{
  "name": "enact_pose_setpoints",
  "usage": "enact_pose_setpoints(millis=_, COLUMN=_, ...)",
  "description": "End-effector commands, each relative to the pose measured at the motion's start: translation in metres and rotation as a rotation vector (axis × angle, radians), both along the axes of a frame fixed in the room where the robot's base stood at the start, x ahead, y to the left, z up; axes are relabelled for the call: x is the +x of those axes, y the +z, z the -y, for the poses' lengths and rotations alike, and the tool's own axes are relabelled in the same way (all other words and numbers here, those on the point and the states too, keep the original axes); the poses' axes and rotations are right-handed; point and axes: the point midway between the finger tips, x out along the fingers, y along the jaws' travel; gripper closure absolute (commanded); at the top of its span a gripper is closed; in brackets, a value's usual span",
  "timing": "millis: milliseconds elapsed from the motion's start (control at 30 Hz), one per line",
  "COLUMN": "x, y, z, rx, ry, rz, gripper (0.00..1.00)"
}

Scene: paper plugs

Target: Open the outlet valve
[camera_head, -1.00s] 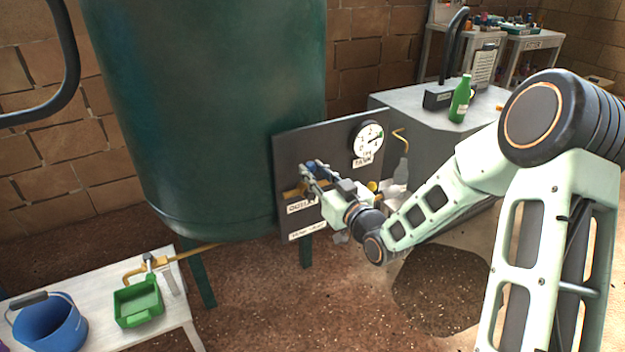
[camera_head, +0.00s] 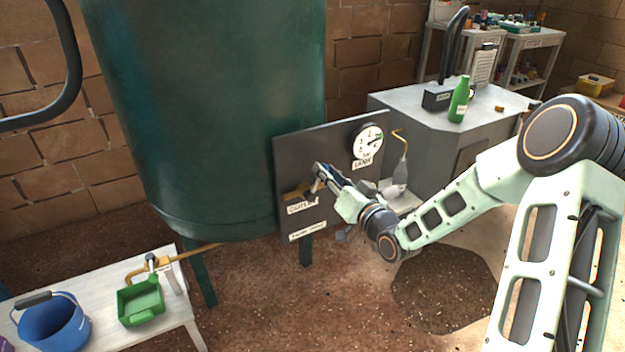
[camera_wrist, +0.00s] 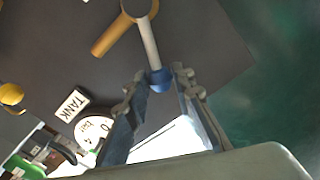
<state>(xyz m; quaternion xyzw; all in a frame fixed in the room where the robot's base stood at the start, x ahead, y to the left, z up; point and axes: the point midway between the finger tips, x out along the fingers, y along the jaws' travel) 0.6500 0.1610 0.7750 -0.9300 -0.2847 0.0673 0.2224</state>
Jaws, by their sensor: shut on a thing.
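The outlet valve sits on a brass pipe (camera_wrist: 110,38) on the dark panel (camera_head: 350,205), above a label that seems to read OUTLET (camera_head: 301,208). In the wrist view its pale lever (camera_wrist: 149,40) runs from a round hub (camera_wrist: 138,8) to a blue tip (camera_wrist: 158,80). The blue tip lies between the fingers of my gripper (camera_wrist: 160,88), which is shut on it. In the head view my gripper (camera_head: 320,176) reaches the valve from the lower right, tilted up to the left. The lever (camera_head: 315,186) is small and partly hidden there.
A round gauge (camera_head: 368,140) with a TANK label is at the panel's upper right. The green tank (camera_head: 210,110) stands behind the panel. A white bench (camera_head: 105,300) holds a green tray (camera_head: 140,302) and a blue bucket (camera_head: 55,325).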

Motion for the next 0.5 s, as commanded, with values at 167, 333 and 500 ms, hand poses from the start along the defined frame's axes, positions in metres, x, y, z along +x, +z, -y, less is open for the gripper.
enact_pose_setpoints(millis=167, x=0.0026, y=-0.0035, z=0.0046, rx=0.059, ry=0.001, rz=-0.043, gripper=0.91)
enact_pose_setpoints(millis=333, x=0.0025, y=-0.0037, z=0.0044, rx=0.060, ry=0.001, rz=-0.044, gripper=0.91)
enact_pose_setpoints(millis=500, x=0.0044, y=-0.0059, z=0.0075, rx=0.092, ry=-0.001, rz=-0.067, gripper=0.91)
